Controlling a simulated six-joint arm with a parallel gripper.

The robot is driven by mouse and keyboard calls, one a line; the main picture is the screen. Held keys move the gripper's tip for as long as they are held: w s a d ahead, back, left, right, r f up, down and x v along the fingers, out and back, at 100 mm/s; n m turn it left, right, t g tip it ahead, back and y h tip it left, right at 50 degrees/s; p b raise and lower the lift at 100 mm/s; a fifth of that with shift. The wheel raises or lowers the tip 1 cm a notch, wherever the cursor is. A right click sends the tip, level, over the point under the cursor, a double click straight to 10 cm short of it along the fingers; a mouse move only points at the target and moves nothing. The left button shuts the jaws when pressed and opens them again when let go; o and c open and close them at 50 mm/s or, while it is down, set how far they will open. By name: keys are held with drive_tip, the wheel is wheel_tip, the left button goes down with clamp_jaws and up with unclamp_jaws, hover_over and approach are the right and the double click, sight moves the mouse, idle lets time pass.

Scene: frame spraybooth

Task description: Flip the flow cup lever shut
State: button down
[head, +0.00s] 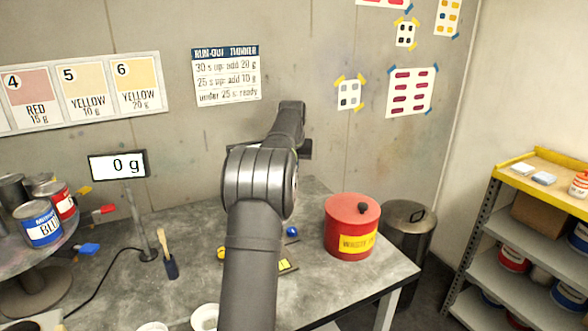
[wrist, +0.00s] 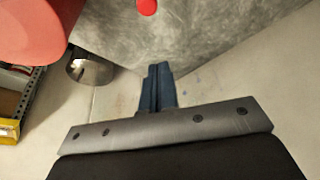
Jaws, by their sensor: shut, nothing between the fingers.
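My gripper (wrist: 158,70) shows in the wrist view, its two blue fingers shut together with nothing between them. The head view hides it behind my arm. The flow cup cannot be made out in either view; my arm covers the middle of the bench in the head view. A rounded red tip (wrist: 147,6) at the top edge of the wrist view lies apart from the fingers; whether it belongs to the lever I cannot tell. A small blue ball (head: 292,231) shows just right of my arm in the head view. The lever's position cannot be told.
A red waste can (head: 351,237) stands on the bench's right, with a grey metal bin (head: 407,231) beyond. A scale display (head: 117,165), brush (head: 168,255) and paint tins (head: 40,223) are at left. Shelves (head: 530,250) stand at right. The bench's front right is clear.

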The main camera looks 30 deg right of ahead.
wheel_tip(320, 180, down, 7)
drive_tip(key=s, duration=0.1)
drive_tip(key=shift+s+a+r, duration=0.2)
drive_tip(key=shift+s+a, duration=0.05)
drive_tip(key=shift+a, duration=0.2)
idle(0.5)
drive_tip(key=s+a+m+g+h, duration=0.1)
drive_tip(key=s+m, duration=0.4)
drive_tip(key=s, duration=0.1)
drive_tip(key=shift+a+m, duration=0.2)
drive_tip(key=shift+m, duration=0.1)
drive_tip(key=shift+a+f, duration=0.1)
idle(0.5)
